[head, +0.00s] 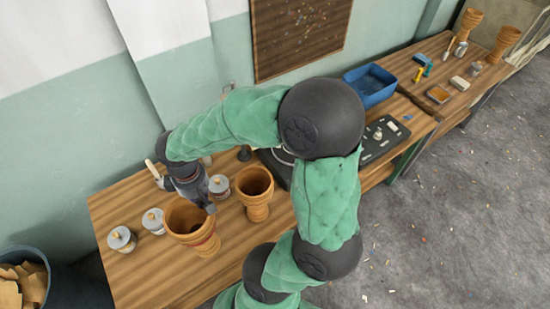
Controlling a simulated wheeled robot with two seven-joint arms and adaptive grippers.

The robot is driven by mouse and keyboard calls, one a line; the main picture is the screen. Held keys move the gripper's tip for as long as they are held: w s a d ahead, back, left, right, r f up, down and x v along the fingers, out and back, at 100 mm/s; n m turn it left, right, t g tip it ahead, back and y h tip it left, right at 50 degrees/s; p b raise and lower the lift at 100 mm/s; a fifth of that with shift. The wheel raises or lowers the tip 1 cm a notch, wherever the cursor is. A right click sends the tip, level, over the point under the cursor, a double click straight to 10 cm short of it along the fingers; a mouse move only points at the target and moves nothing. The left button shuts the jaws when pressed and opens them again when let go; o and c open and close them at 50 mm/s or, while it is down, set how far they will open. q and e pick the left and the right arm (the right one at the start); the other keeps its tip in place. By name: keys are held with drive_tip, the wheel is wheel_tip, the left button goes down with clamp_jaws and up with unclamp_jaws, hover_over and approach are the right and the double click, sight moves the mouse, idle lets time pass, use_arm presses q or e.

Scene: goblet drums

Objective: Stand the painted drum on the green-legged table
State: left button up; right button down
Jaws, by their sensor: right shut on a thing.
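A goblet drum with a darker, reddish band round its side, which I take for the painted drum (201,243), is at the near left over a wooden table (130,205). Its open mouth faces up. My right gripper (209,205) reaches down from above and is shut on its rim. I cannot tell whether the drum's foot touches the table. A second, plain goblet drum (256,192) stands upright just to its right, apart from it. A green leg (405,157) shows under this table's right end. My left gripper is not in view.
Lidded jars (121,239) stand left of the held drum, with another jar (219,187) behind it. A dark tray (383,138) and blue bin (370,86) lie further right. Two more drums (469,20) stand on the far bench. A dark bin (60,285) is at lower left.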

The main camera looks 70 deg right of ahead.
drive_tip(key=s+r, duration=0.1)
drive_tip(key=s, duration=0.6)
drive_tip(key=w+d+f+b, duration=0.1)
drive_tip(key=w+f+b, duration=0.5)
drive_tip(key=w+f, duration=0.7)
drive_tip(key=shift+w+d, duration=0.2)
drive_tip(key=shift+w, duration=0.35)
drive_tip(key=shift+f, duration=0.1)
drive_tip(key=c, duration=1.3)
unclamp_jaws()
drive_tip(key=shift+s, duration=0.1)
wheel_tip(320, 180, up, 12)
drive_tip(key=p, duration=0.4)
